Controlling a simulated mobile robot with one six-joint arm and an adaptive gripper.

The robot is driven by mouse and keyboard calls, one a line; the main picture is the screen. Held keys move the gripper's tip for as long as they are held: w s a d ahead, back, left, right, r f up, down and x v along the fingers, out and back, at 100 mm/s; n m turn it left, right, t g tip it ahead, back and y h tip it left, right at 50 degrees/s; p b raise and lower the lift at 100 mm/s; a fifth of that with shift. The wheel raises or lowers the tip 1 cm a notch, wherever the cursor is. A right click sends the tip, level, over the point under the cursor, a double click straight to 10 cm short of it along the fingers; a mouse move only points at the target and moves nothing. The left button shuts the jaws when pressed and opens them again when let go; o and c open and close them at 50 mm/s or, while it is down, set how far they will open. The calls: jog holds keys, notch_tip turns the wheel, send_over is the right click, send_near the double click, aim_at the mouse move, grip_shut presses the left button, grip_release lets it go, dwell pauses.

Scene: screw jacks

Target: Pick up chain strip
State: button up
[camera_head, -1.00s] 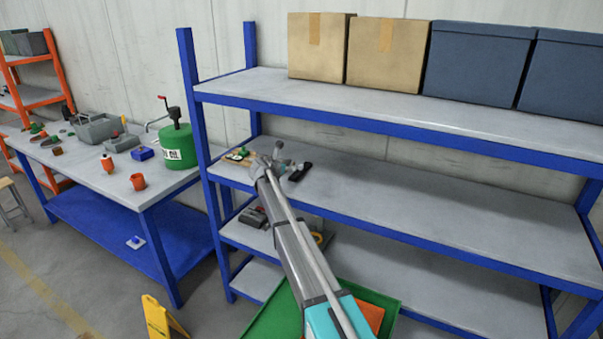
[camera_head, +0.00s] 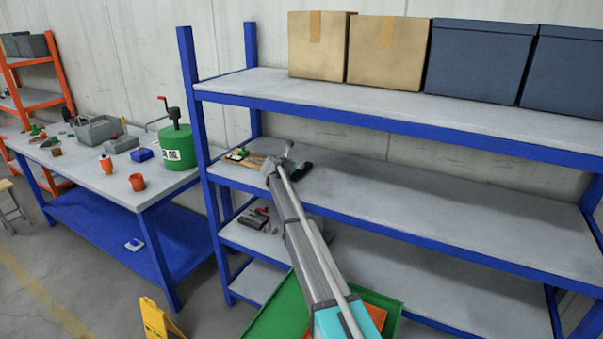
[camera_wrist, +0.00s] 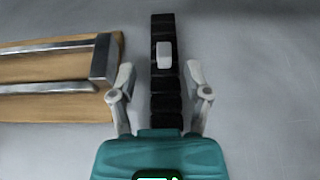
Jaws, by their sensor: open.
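The chain strip (camera_wrist: 166,95) is a black, segmented band with a small pale block on it, lying on the grey shelf in the wrist view. My gripper (camera_wrist: 162,80) is open, with one finger on each side of the strip and gaps to both sides. The near end of the strip is hidden behind the teal gripper body. In the head view the strip's dark end (camera_head: 305,168) shows on the middle shelf just right of my gripper (camera_head: 284,153), whose fingers are too small to make out there.
A wooden board with metal rails (camera_wrist: 55,82) lies close to the left finger. The middle shelf (camera_head: 430,210) is bare to the right. The upper shelf (camera_head: 400,115) holds boxes above, and a blue post (camera_head: 197,130) stands at the left.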

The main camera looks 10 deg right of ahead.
jog(key=shift+d+b+x, duration=0.2)
jog(key=shift+b+x, duration=0.8)
jog(key=shift+x, duration=1.6)
jog(key=shift+s, duration=0.15)
jog(key=shift+c, duration=0.3)
jog(key=shift+r, duration=0.1)
grip_shut()
